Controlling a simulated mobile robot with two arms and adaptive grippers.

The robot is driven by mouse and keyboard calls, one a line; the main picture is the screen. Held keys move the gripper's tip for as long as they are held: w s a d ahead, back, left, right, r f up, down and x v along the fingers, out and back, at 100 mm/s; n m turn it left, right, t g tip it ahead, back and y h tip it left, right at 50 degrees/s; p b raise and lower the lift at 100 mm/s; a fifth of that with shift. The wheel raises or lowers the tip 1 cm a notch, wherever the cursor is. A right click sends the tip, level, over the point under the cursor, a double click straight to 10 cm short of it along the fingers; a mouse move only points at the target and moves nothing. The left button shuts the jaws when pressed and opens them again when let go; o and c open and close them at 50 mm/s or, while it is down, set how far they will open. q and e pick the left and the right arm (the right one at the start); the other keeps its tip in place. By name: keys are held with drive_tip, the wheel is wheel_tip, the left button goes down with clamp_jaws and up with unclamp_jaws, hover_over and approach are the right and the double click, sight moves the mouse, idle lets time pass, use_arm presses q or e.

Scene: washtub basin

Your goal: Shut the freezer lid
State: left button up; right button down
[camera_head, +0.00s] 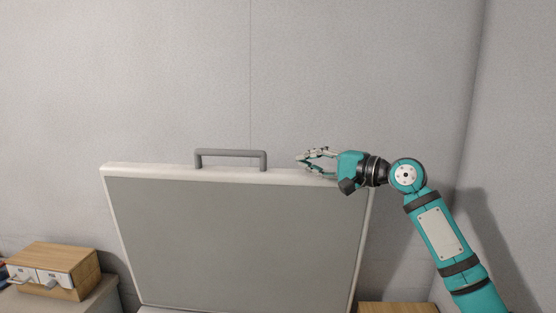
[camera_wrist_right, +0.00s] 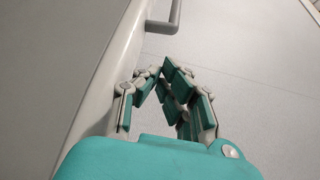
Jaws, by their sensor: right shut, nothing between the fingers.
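The freezer lid (camera_head: 235,240) stands raised in the head view, with a grey inner panel and a pale rim. A grey bar handle (camera_head: 231,153) sits on its top edge, left of my right gripper. My right gripper (camera_head: 299,160) is shut and empty at the lid's top edge, near its right corner, with its fingers pointing left toward the handle. In the right wrist view the fingertips (camera_wrist_right: 160,70) meet beside the pale lid edge (camera_wrist_right: 105,75), and the handle (camera_wrist_right: 172,20) shows beyond them. I cannot tell whether the gripper touches the lid. My left gripper is not in view.
A wooden drawer box (camera_head: 72,268) stands on a surface at the lower left. A wooden top (camera_head: 398,308) shows at the bottom right. A plain grey wall (camera_head: 150,80) stands behind the lid. The space above the lid is clear.

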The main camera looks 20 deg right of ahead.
sight(274, 167)
drive_tip(key=p+x, duration=0.1)
drive_tip(key=x, duration=0.1)
drive_tip(key=p+x, duration=0.1)
drive_tip(key=x, duration=0.2)
drive_tip(key=r+p+x, duration=0.1)
drive_tip(key=x, duration=0.2)
drive_tip(key=shift+s+a+p, duration=0.2)
drive_tip(key=shift+a+p, duration=0.1)
drive_tip(key=shift+a, duration=0.1)
drive_tip(key=shift+w+a+f, duration=0.2)
drive_tip(key=shift+w+f, duration=0.05)
drive_tip(key=shift+w, duration=0.15)
